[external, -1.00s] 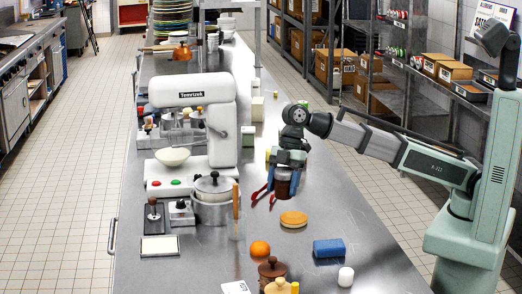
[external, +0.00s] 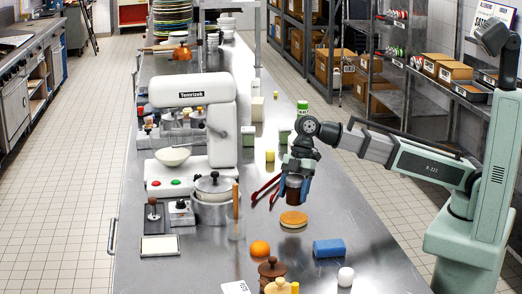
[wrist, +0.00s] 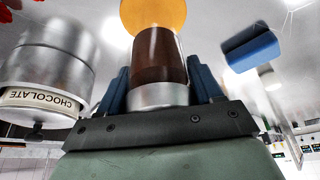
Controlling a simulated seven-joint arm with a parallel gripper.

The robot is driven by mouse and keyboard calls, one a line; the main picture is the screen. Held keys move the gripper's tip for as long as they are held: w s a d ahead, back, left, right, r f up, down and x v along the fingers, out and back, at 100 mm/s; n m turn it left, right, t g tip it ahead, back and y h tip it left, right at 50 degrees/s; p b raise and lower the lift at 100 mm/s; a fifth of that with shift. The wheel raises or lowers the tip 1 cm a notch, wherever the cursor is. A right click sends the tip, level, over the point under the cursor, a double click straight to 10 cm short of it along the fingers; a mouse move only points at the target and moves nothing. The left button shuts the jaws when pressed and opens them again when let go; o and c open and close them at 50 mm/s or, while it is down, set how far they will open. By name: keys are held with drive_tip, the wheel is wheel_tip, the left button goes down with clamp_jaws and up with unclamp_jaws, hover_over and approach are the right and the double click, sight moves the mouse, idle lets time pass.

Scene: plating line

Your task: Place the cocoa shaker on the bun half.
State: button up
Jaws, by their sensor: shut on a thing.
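The cocoa shaker (external: 293,189), dark brown with a silvery end, is gripped between the blue fingers of my gripper (external: 293,183). It looks roughly upright, and in the wrist view the shaker (wrist: 159,58) fills the space between both fingers. The bun half (external: 293,219), a flat orange-tan disc, lies on the steel counter. In the external view it is just below the shaker, with a small gap between them. In the wrist view the bun half (wrist: 152,14) shows past the shaker's far end, which partly hides it.
Red tongs (external: 265,188) lie just left of the shaker. A blue sponge (external: 329,248), an orange (external: 260,248) and a white egg-like item (external: 345,276) lie nearer the camera. A lidded pot (external: 212,207) stands left. The counter right of the bun is clear.

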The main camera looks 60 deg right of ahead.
sight(293, 202)
drive_tip(key=shift+f, duration=1.85)
drive_tip(key=shift+f, duration=0.1)
drive_tip(key=o, duration=1.2)
drive_tip(key=v, duration=1.2)
